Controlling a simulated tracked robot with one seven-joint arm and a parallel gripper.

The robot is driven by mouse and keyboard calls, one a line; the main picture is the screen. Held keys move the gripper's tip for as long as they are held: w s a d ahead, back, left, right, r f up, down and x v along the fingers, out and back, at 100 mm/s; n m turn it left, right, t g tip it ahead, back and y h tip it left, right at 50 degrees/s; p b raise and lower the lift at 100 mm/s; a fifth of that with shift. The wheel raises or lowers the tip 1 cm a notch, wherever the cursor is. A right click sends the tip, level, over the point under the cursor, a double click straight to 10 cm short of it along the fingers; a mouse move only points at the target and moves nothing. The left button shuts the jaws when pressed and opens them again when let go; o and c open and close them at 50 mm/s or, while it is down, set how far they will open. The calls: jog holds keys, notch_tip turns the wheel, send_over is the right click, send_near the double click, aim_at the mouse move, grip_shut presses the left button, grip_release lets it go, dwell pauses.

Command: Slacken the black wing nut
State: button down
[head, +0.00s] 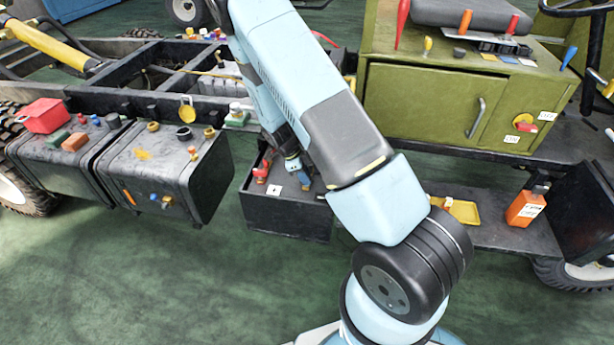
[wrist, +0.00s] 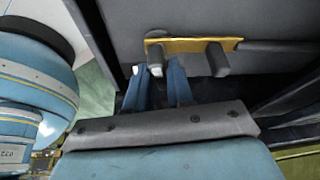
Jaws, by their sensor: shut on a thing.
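In the wrist view a yellow strip (wrist: 190,45) carries a dark, lobed piece at each end. The left one, which I take for the black wing nut (wrist: 154,52), is at the tips of my gripper (wrist: 157,74). The gripper's two blue fingers are shut on it, and they hide its lower part. The other dark piece (wrist: 217,60) stands to the right, apart from the fingers. In the head view my gripper (head: 294,165) is small, pointing down at the black box below the chassis. I cannot make out the wing nut there.
The black box (head: 287,215) carries a red fitting (head: 262,168) left of my gripper. A dark tank (head: 150,170) with small caps stands further left. A green cabinet (head: 420,105) is to the right, above a shelf with a yellow tray (head: 462,210) and an orange box (head: 525,208).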

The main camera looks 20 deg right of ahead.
jog(key=shift+s+a+n, duration=0.1)
jog(key=shift+a+n, duration=0.05)
jog(key=shift+n, duration=0.15)
jog(key=shift+n+t, duration=0.3)
jog(key=shift+n, duration=0.3)
jog(key=n+t, duration=0.1)
jog(key=n, duration=0.2)
jog(key=shift+s+n, duration=0.15)
jog(key=shift+n, duration=0.15)
jog(key=n+t, duration=0.1)
jog(key=n, duration=0.2)
jog(key=n+t+y, duration=0.1)
jog(key=n, duration=0.2)
jog(key=shift+s+n+t, duration=0.2)
jog(key=shift+n+t, duration=0.2)
jog(key=shift+f, duration=0.1)
jog(key=c, duration=1.1)
grip_release()
jog(key=shift+w, duration=0.1)
